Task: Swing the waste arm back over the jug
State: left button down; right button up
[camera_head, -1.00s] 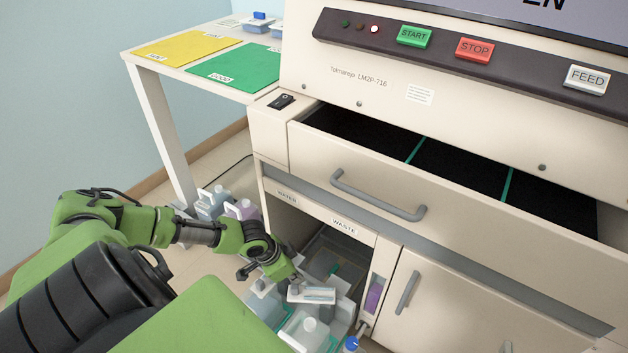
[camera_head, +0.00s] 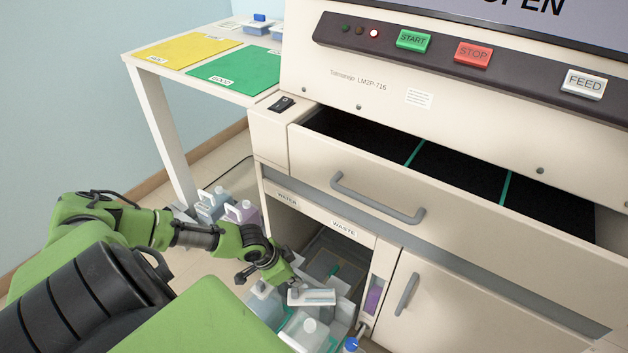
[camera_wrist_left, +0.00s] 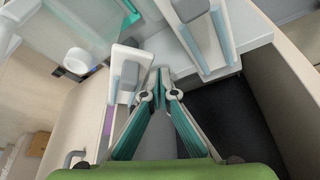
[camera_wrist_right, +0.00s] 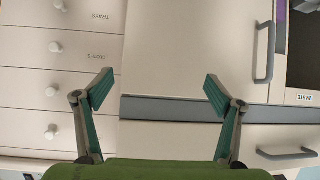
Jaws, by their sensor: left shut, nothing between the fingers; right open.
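The waste compartment (camera_head: 335,247) under the WASTE label stands open at the machine's lower left. A pale bar-like piece (camera_head: 312,297), which looks like the waste arm, lies over the jugs. A translucent jug with a white cap (camera_head: 310,326) stands in front of it, and another jug (camera_head: 264,301) is to its left. My left gripper (camera_head: 291,284) is at the bar's left end. In the left wrist view its fingertips (camera_wrist_left: 162,74) meet with nothing between them, beside pale pieces; contact is unclear. My right gripper (camera_wrist_right: 158,88) is open and empty before the cabinet fronts.
The wide drawer (camera_head: 400,185) above is pulled out over the compartment. A closed door with a handle (camera_head: 407,294) is to the right. Bottles (camera_head: 240,212) stand on the floor at left by a side table (camera_head: 145,62). A blue-capped item (camera_head: 350,345) is low in front.

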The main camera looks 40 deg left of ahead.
aim_at(292, 299)
jog(key=shift+s+f, duration=0.2)
jog(key=shift+f, duration=0.05)
pick_arm(q)
jog(key=shift+s, duration=0.1)
pick_arm(e)
jog(key=shift+s, duration=0.1)
pick_arm(q)
jog(key=shift+s+d+p, duration=0.4)
jog(key=shift+s+p, duration=0.15)
jog(key=shift+p, duration=0.25)
jog(key=shift+s+d, duration=0.1)
jog(key=shift+s, duration=0.15)
jog(key=shift+s+d+p, duration=0.1)
jog(key=shift+s+p, duration=0.05)
jog(key=shift+p, duration=0.35)
jog(key=shift+s+d+p, duration=0.55)
jog(key=shift+s+p, duration=0.35)
jog(key=shift+p, duration=0.15)
pick_arm(e)
jog(key=s+d+f+g+h, duration=0.1)
jog(key=s+d+f+g, duration=0.1)
jog(key=s, duration=0.5)
jog(key=s+d+f+g+h, duration=0.1)
jog(key=s+d+f+g, duration=0.1)
jog(key=s+g, duration=0.3)
jog(key=shift+s+d+f+g, duration=0.3)
jog(key=shift+s+f, duration=0.35)
jog(key=shift+s, duration=0.2)
jog(key=shift+f, duration=0.15)
